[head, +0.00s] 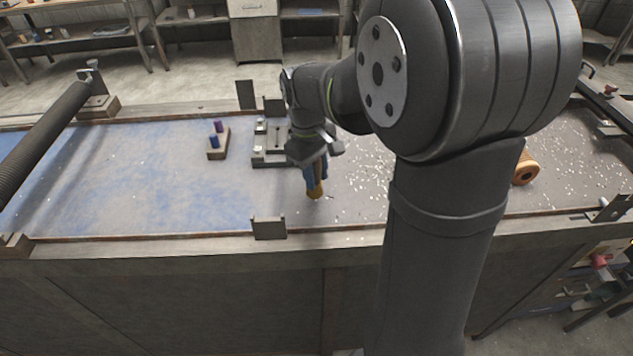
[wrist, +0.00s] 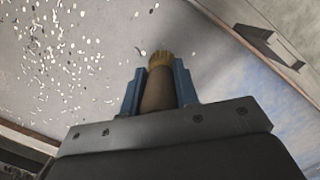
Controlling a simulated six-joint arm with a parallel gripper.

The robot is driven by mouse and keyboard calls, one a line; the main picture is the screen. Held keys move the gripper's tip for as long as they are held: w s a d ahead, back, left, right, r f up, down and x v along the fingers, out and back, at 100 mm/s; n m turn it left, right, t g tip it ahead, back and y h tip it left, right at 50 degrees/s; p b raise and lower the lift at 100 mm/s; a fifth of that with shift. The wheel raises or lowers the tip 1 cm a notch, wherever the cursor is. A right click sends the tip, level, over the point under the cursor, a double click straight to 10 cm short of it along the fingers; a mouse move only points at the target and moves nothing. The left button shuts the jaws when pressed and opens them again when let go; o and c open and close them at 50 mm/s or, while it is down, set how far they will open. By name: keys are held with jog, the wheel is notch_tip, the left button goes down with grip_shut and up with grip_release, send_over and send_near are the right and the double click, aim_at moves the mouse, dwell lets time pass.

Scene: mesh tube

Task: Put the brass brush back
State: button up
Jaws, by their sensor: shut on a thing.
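My gripper (head: 314,172) is shut on the brass brush, its blue fingers on either side of the handle. The brush (head: 315,191) points down over the bench, right of the grey fixture, with its yellowish tip low near the surface; I cannot tell whether it touches. In the wrist view the brush (wrist: 158,92) stands out between the blue fingers (wrist: 159,88), with its brownish handle near the jaws and golden bristles at the far end. Its upper part is hidden by the gripper.
A small block with blue and purple pegs (head: 211,154) stands left of the grey fixture (head: 268,160). A low bracket (head: 268,228) sits at the front edge. A dark roller (head: 45,130) lies left, an orange-wood round piece (head: 525,172) right. Pale flakes litter the right side; the blue-stained left is mostly clear.

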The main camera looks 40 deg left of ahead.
jog(key=shift+f, duration=1.55)
jog(key=o, duration=1)
jog(key=shift+f, duration=0.15)
jog(key=r, duration=0.4)
jog(key=a+r, duration=0.1)
jog(key=r, duration=0.7)
jog(key=shift+a+r, duration=0.15)
jog(key=shift+a, duration=0.25)
